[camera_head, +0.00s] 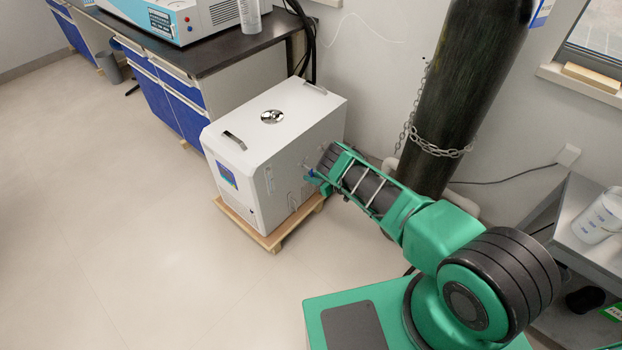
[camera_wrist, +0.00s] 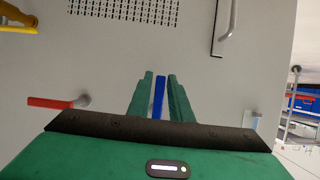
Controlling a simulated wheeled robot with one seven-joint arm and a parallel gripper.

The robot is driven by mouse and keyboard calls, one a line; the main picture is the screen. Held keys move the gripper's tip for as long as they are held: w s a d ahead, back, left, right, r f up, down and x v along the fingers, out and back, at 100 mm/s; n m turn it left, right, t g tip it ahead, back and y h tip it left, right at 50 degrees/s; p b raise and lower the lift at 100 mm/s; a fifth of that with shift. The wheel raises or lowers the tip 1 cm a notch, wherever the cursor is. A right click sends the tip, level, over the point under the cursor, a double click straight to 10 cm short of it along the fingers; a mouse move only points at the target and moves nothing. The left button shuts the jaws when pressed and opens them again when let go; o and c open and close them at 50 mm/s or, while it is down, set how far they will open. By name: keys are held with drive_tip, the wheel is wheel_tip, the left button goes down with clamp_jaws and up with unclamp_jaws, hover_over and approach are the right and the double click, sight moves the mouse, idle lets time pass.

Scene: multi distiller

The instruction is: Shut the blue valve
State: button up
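The blue valve (camera_wrist: 159,97) shows in the wrist view as a narrow blue handle on the side panel of the white machine (camera_head: 272,130). My gripper (camera_wrist: 160,78) has its two green fingers close on either side of the handle, with no clear gap seen, so it looks shut on it. The handle's lower end and mount are hidden by the gripper body. In the head view my gripper (camera_head: 309,173) is at the machine's right side, and the valve is too small to make out clearly.
A red valve handle (camera_wrist: 50,102) is left of my gripper and a yellow one (camera_wrist: 18,25) is at the upper left. A metal handle (camera_wrist: 227,20) is at the upper right. A chained dark gas cylinder (camera_head: 462,90) stands close behind my arm. Open floor (camera_head: 110,220) lies left.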

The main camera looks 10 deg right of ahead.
drive_tip(key=shift+o, duration=0.6)
drive_tip(key=v, duration=1)
drive_tip(key=shift+d, duration=0.2)
drive_tip(key=shift+s+r, duration=0.1)
